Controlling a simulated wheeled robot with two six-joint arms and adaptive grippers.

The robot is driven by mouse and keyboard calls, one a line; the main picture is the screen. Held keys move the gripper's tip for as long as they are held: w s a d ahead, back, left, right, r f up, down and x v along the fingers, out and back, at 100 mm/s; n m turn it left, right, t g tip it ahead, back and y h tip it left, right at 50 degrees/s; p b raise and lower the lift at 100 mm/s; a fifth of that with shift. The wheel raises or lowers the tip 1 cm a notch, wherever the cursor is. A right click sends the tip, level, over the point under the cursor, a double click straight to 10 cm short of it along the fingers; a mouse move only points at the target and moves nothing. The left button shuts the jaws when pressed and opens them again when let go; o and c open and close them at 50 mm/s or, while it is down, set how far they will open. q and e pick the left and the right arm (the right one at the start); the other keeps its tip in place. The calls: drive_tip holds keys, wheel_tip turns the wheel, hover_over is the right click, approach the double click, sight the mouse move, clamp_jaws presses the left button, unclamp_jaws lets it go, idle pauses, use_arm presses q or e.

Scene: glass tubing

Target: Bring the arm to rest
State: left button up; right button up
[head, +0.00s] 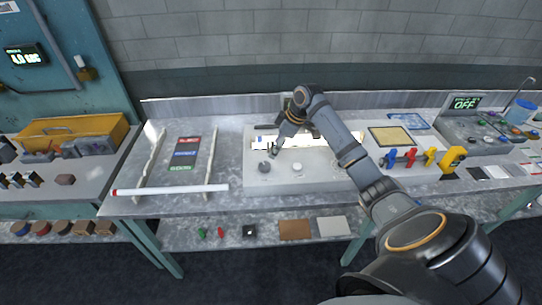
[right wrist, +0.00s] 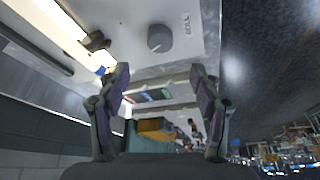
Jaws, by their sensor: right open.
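My right arm reaches in from the lower right in the head view. Its gripper (head: 273,149) is over the left part of a pale box with a brightly lit slot, above a dark round knob (head: 264,168). In the right wrist view the gripper (right wrist: 164,84) is open, with nothing between its fingers. The dark knob (right wrist: 160,38) shows beyond the fingertips, apart from them. A long white tube (head: 172,190) with a red end lies across the front of the bench, left of the box. My left gripper is in neither view.
The pale box (head: 325,183) stands mid-bench, with a lighter knob (head: 297,167) on it. Two pale rails (head: 210,160) and a dark panel (head: 184,153) lie to its left. Red, blue and yellow items (head: 411,157) and a console (head: 470,125) are to the right.

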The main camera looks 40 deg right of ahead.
drive_tip(key=shift+v, duration=0.8)
